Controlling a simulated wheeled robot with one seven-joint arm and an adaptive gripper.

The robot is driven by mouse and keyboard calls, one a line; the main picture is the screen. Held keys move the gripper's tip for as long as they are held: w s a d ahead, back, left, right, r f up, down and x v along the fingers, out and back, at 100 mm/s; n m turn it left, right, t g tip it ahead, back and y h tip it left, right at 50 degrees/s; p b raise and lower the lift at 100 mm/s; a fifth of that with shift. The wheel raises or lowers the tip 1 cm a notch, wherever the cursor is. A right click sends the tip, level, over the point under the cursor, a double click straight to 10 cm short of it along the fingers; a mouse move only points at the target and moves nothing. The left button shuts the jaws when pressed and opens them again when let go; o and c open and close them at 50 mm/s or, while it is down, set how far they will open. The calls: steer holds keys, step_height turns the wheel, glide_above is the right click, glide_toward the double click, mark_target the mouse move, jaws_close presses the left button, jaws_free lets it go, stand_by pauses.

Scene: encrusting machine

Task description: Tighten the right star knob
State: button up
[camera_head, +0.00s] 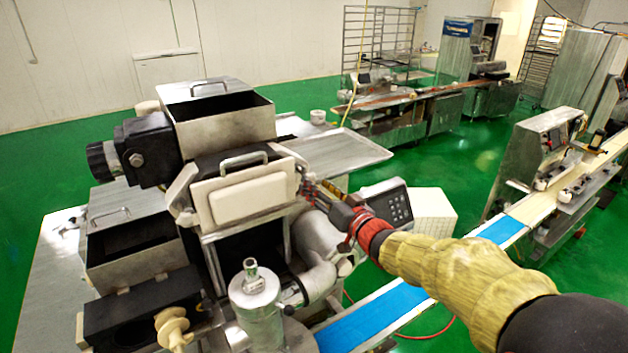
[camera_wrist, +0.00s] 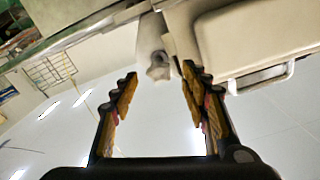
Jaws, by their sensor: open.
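The right star knob (camera_wrist: 158,70) is a small pale knob at the end of a white swing arm (camera_wrist: 150,36) in the wrist view. My gripper (camera_wrist: 158,88) is open, with one finger on each side of the knob's line. The knob appears between the fingertips or just beyond them, and I see no clear contact. In the head view my gripper (camera_head: 308,187) is at the right edge of the machine's white front plate (camera_head: 250,199). The knob is hard to make out there beside the fingers.
The white plate with its handle (camera_wrist: 262,80) lies close to the right finger in the wrist view. A control panel (camera_head: 387,203) stands right of my gripper in the head view. A metal cylinder (camera_head: 257,305) and a blue conveyor belt (camera_head: 375,318) are below.

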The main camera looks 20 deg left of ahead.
steer(key=x, duration=0.3)
steer(key=shift+d, duration=0.1)
steer(key=shift+c, duration=0.7)
steer(key=c, duration=1)
